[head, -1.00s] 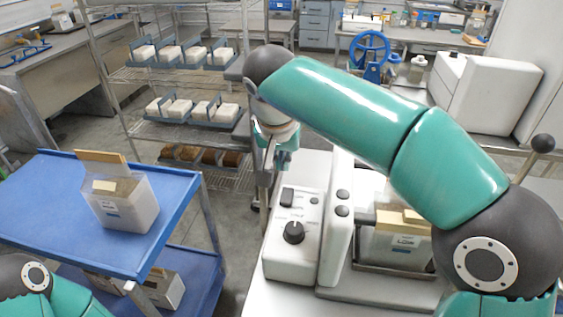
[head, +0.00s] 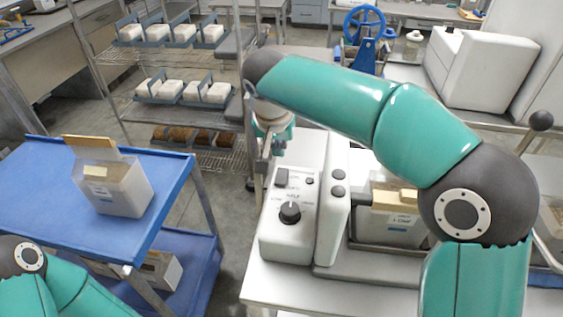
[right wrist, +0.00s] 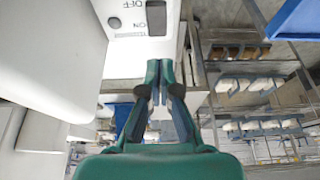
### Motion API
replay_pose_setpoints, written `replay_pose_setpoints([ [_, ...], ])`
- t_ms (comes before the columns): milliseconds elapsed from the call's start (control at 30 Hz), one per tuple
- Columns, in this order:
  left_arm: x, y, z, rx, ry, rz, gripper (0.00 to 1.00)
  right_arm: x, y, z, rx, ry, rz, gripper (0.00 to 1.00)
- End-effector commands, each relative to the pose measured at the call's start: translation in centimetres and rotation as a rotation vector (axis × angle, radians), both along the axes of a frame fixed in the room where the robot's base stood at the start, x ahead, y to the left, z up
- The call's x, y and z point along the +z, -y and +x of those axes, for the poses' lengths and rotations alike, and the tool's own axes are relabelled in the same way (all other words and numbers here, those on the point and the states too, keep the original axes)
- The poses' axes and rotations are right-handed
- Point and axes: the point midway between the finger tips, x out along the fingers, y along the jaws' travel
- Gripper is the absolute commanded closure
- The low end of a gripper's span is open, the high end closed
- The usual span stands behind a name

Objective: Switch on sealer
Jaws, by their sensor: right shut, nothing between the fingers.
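The sealer (head: 271,244) is a white machine on a light bench at the centre. Its sloped panel carries a dark rocker switch (head: 281,178) and a black round knob (head: 290,212). The switch also shows in the right wrist view (right wrist: 156,18), with OFF and ON marks beside it. My right gripper (head: 263,178) points down by the panel's far left edge, near the switch. In the right wrist view its fingers (right wrist: 156,82) are together and empty, apart from the switch in the picture; contact is not visible. My left gripper is out of view.
A bag with a wooden strip (head: 398,222) stands right of the panel, partly behind my right arm. A blue cart (head: 40,190) at left holds another bag (head: 112,188). A wire rack (head: 120,105) with filled trays stands behind. Open floor lies between cart and bench.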

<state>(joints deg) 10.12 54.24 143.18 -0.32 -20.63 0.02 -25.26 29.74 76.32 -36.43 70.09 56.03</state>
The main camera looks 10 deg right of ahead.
Motion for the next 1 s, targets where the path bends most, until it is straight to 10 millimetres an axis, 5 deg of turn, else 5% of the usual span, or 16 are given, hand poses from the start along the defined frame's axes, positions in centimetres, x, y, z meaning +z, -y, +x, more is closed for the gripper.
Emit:
replay_pose_setpoints([
  [400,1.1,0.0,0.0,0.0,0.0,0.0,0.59,-6.8,1.1,2.5,0.001,-0.002,-0.001,1.0],
  [1000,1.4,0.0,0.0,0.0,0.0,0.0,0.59,-8.0,1.4,3.0,-0.003,-0.005,0.003,1.0],
])
